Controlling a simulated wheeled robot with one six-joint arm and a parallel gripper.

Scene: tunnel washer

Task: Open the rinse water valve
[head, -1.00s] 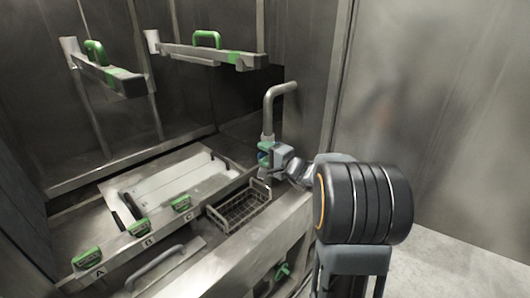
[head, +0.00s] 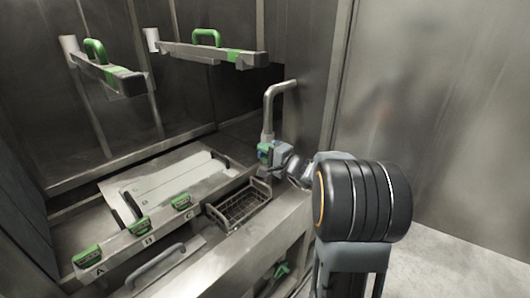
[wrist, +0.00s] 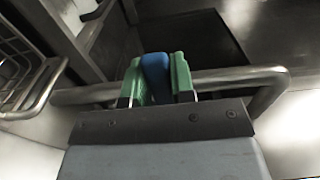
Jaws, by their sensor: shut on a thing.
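The rinse water valve shows as a blue handle (wrist: 156,76) on a bare metal pipe (wrist: 230,79) in the wrist view. My gripper (wrist: 157,82) is shut on the blue handle, with one green fingertip against each side. In the head view the pipe (head: 268,112) comes out of the wall, bends and runs down to where my gripper (head: 265,154) holds on. My fingers and wrist hide most of the valve there, so its exact angle to the pipe is hard to tell.
A wire basket (head: 238,204) stands on the ledge just below left of my gripper. Green-handled clips marked A, B and C line a panel (head: 140,237) at left. Two bars with green handles, one at upper left (head: 107,75) and one at centre (head: 205,52), jut from the back.

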